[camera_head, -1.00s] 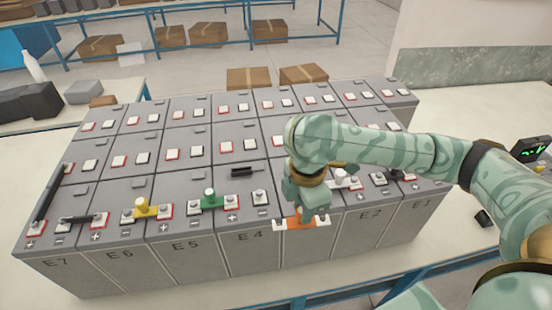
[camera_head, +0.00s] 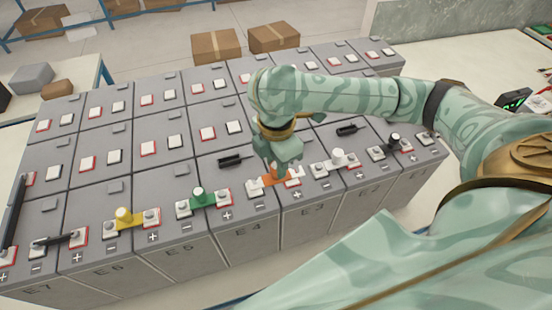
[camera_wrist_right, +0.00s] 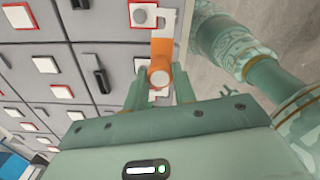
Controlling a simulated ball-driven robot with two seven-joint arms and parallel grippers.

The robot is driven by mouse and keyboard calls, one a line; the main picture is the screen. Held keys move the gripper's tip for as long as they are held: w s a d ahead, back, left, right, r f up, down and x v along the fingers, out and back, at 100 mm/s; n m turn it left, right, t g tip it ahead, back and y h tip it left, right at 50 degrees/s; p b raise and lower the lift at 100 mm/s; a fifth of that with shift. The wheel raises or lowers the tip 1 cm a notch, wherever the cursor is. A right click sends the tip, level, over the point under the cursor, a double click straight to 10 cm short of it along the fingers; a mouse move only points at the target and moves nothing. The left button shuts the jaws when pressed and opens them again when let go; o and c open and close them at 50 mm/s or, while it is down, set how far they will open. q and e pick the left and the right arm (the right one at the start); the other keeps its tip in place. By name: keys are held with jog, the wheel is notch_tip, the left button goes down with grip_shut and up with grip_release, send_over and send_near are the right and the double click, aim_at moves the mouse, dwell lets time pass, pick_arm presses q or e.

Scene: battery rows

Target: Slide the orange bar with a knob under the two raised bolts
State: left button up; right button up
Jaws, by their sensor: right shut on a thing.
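The orange bar (camera_head: 264,182) is at the front edge of the battery top, between blocks E4 and E3. In the right wrist view the orange bar (camera_wrist_right: 162,50) has a pale end at the top of the picture. Its round knob (camera_wrist_right: 159,77) sits between the fingers of my right gripper (camera_wrist_right: 159,90), which is shut on it. One raised bolt (camera_wrist_right: 142,15) stands beside the pale end on a red-edged pad. The other bolt is hard to make out, and I cannot tell whether the bar is under either. My left gripper is not in view.
A green bar (camera_head: 204,199) and a yellow bar (camera_head: 125,217) with knobs lie to the left. A white-knobbed bar (camera_head: 338,160) lies to the right. A black-handled piece (camera_head: 236,160) lies behind. Rows of grey batteries fill the table.

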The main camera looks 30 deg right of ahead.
aim_at(276, 179)
jog(key=shift+w+r+p, duration=0.1)
jog(key=shift+p, duration=0.25)
jog(key=shift+f, duration=1.45)
pick_arm(q)
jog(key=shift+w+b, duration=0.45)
jog(key=shift+b, duration=0.05)
pick_arm(e)
jog(key=shift+f, duration=1.95)
pick_arm(q)
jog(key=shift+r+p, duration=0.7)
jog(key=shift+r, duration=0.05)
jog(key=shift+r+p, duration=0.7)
jog(key=shift+p, duration=0.05)
pick_arm(e)
jog(key=shift+w+d, duration=0.25)
jog(key=shift+w, duration=0.6)
jog(key=shift+w+d, duration=0.2)
jog(key=shift+w, duration=0.65)
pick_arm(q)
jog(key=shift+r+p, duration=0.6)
pick_arm(e)
jog(key=shift+f, duration=0.15)
